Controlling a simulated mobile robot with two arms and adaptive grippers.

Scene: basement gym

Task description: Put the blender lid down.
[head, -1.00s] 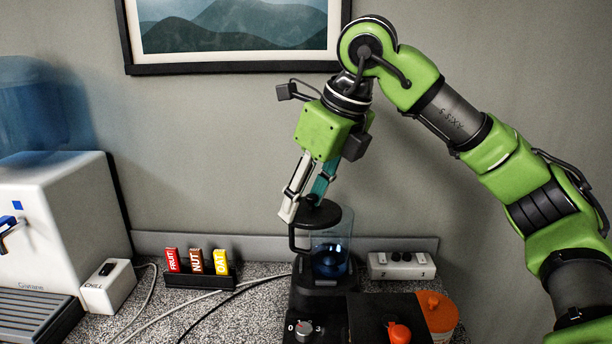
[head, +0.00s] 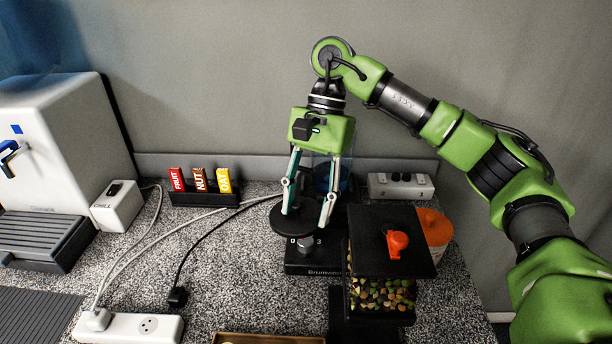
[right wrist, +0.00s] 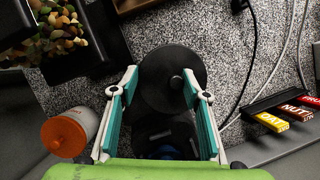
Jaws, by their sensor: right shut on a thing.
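The blender lid (head: 282,226) is a dark round disc, held in front of the blender jar and over the left part of the blender base (head: 312,268). My right gripper (head: 307,214) points down, its two fingers set wide around part of the lid. In the right wrist view the lid (right wrist: 160,92) shows between and beyond the fingertips of my right gripper (right wrist: 160,76). The blue-tinted jar (head: 345,172) stands behind the fingers and is partly hidden. Whether the lid touches anything beneath it, I cannot tell. My left gripper is out of view.
A dispenser of mixed pieces with an orange knob (head: 397,241) stands right of the base, an orange-lidded tub (head: 434,228) behind it. Cables cross the speckled counter (head: 238,290), which has bare room left of the blender.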

